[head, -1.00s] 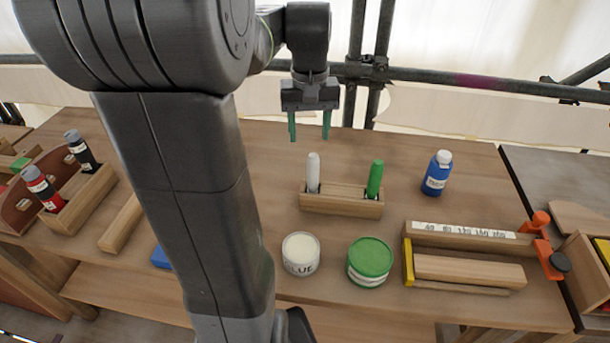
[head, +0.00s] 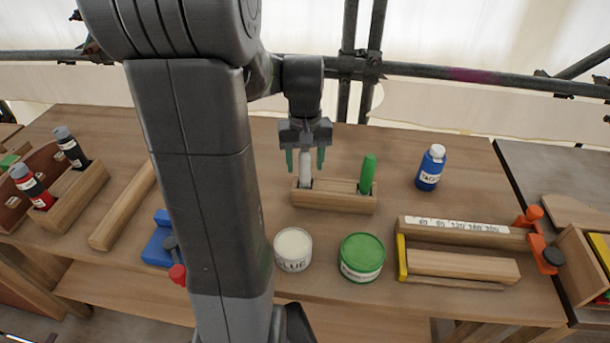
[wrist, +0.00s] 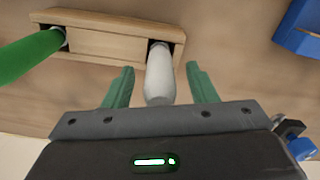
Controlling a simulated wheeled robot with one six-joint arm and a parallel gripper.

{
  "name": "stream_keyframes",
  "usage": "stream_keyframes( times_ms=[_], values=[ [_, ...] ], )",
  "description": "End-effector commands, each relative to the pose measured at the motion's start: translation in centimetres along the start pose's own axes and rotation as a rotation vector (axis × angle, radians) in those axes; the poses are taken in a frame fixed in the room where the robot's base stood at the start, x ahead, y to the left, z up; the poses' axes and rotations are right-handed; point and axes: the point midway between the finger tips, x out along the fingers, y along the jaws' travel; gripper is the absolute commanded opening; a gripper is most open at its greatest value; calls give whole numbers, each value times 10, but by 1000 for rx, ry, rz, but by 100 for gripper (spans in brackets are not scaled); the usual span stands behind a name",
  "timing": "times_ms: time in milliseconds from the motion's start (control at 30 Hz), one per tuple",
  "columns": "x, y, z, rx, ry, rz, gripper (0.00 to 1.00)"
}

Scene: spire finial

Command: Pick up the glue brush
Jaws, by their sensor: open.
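A wooden holder (head: 335,200) on the table carries two upright handles, one white and one green. The white handle (head: 305,172), which I take for the glue brush, stands in the left slot; its lower end is hidden in the holder. The green handle (head: 367,175) stands in the right slot. My gripper (head: 305,166) points down, open, over the white handle. In the wrist view the white handle (wrist: 160,75) appears between my two green fingers (wrist: 161,70), with a gap on both sides.
A white glue tin (head: 293,249) and a green tin (head: 362,257) stand in front of the holder. A blue bottle (head: 431,168) stands behind at the right. A wooden block assembly (head: 460,250) lies at the front right. Scaffold pipes (head: 440,73) run behind the table.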

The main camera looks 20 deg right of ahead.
Motion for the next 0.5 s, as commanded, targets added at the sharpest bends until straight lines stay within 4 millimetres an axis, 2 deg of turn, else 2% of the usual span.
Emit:
stream_keyframes(
  times_ms=[67,300,500],
  values=[
    [0,0,0,0,0,0,50],
    [0,0,0,0,0,0,3],
    [-1,0,0,0,0,0,3]
  ],
)
